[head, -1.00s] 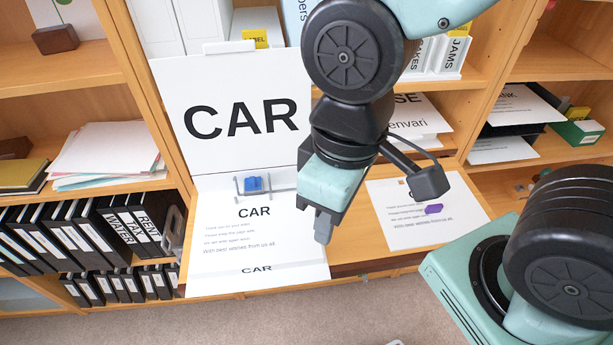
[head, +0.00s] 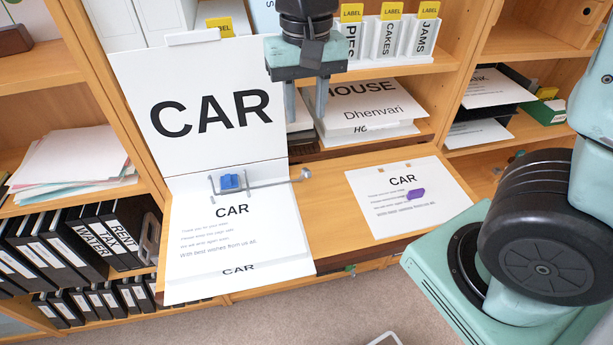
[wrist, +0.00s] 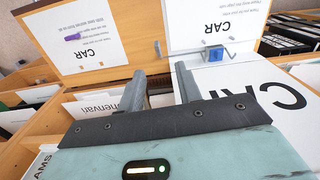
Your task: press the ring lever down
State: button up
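An open ring binder with white CAR pages (head: 245,240) lies on the wooden desk flap, its upper page leaning up. Its ring mechanism (head: 212,187) is a grey wire frame with a blue block (head: 229,181). The ring lever (head: 275,182) is a thin grey rod ending in a round knob (head: 306,174) at the right. In the wrist view the blue block (wrist: 216,54) and knob (wrist: 158,48) also show. My gripper (head: 306,106) is open and empty, fingers pointing down, above and behind the knob, not touching it. The fingers also show in the wrist view (wrist: 161,82).
A loose CAR sheet (head: 380,220) with a purple block (head: 416,194) lies on the flap to the right. Stacked HOUSE papers (head: 370,105) and labelled box files (head: 390,38) stand behind my gripper. Black binders (head: 80,235) fill the shelf at left. Bare flap (head: 320,215) lies between the pages.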

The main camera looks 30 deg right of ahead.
aim_at(308, 171)
jog(key=shift+m, duration=0.4)
jog(key=f, duration=1.1)
jog(key=w+d+f, duration=0.1)
jog(key=f, duration=0.5)
jog(key=shift+f+p, duration=0.15)
jog(key=shift+p, duration=0.15)
grip_shut()
